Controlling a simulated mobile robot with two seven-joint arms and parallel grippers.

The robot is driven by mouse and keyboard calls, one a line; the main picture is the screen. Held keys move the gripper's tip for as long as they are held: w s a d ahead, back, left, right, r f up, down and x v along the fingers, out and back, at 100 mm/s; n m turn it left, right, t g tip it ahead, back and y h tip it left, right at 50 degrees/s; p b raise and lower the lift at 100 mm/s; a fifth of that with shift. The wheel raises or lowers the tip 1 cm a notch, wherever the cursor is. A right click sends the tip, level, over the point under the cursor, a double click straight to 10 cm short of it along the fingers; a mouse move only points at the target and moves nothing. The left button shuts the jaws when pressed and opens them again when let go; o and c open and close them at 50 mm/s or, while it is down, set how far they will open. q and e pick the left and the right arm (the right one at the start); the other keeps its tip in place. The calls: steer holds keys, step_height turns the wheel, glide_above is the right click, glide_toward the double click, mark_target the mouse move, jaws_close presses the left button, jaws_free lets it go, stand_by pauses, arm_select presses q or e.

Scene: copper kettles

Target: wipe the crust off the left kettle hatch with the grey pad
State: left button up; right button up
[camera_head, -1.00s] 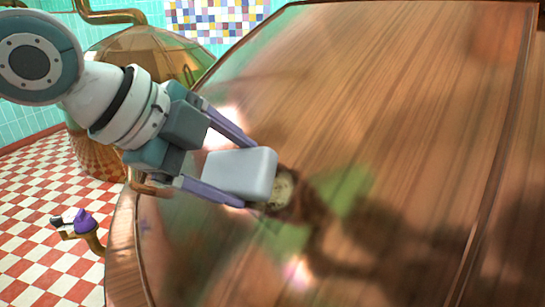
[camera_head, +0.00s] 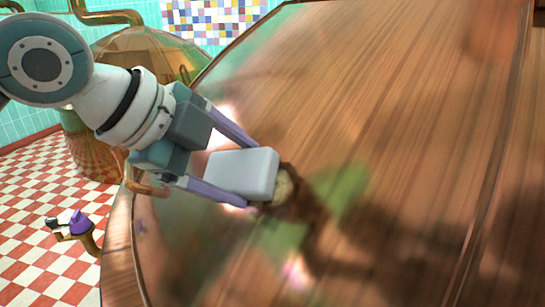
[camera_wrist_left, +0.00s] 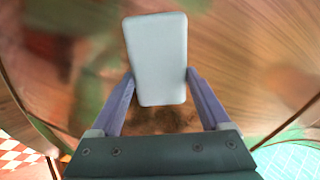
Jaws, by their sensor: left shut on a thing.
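The grey pad (camera_head: 242,174) is a pale, rounded block held between the purple fingers of my left gripper (camera_head: 236,170). In the left wrist view the pad (camera_wrist_left: 157,60) sticks out past the fingertips. The pad is at the large, shiny copper hatch surface (camera_head: 400,100); I cannot tell whether it touches. A beige-brown crust patch (camera_head: 284,187) shows just right of the pad, partly hidden by it. In the left wrist view a brown, rough patch (camera_wrist_left: 160,121) shows between the fingers, below the pad. My right gripper is not in view.
Another copper kettle (camera_head: 150,45) stands behind my left arm. A purple-topped fitting on a brass pipe (camera_head: 80,224) is at the lower left, over the red and white checked floor (camera_head: 40,240). The copper surface right of the pad is clear, with dark reflections.

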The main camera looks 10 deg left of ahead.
arm_select(q)
steer(key=shift+w+d+f, duration=0.2)
steer(key=shift+w+f, duration=0.05)
steer(key=shift+f, duration=0.05)
